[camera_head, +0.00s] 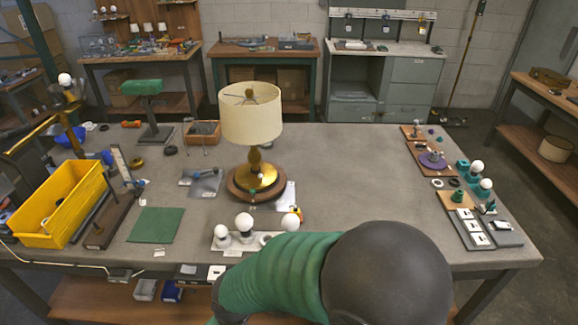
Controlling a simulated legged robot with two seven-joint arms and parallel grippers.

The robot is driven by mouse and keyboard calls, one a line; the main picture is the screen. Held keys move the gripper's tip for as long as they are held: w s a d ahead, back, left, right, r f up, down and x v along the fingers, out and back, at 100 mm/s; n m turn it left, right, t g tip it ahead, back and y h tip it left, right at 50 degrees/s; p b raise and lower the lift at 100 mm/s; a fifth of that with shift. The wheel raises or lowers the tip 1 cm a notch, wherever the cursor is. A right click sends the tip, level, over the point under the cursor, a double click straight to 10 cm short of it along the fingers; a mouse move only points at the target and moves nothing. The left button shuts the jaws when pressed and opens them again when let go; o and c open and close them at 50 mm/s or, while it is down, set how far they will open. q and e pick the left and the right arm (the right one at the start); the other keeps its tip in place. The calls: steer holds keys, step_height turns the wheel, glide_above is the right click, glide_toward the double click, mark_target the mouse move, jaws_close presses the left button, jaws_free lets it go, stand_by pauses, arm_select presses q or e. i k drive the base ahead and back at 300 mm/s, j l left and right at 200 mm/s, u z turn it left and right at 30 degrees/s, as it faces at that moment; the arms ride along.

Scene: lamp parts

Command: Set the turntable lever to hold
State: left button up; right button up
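A table lamp with a cream shade (251,118) and a brass base stands upright on a round brown wooden turntable (236,193) in the middle of the bench. A tiny teal piece (252,192) shows at the turntable's front rim. I cannot tell whether it is the lever or how it is set. A green ribbed arm link of mine with a dark round joint covers the front of the bench. Neither gripper's fingertips show.
Bulbs in a white holder (232,240) stand in front of the turntable. A yellow bin (62,205) and a green mat (156,225) lie left. A green lamp (143,90) stands behind left. Small parts line the right edge. The bench right of the lamp is clear.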

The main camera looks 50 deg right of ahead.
mark_target(196, 175)
steer(key=z, duration=1.05)
steer(key=i+j+u, duration=0.15)
steer(key=i+j, duration=0.2)
steer(key=i+j+u, duration=0.15)
steer(key=i, duration=0.3)
steer(key=i+j+u, duration=0.2)
steer(key=i+j, duration=0.15)
steer(key=i+j+u, duration=0.15)
steer(key=i, duration=0.4)
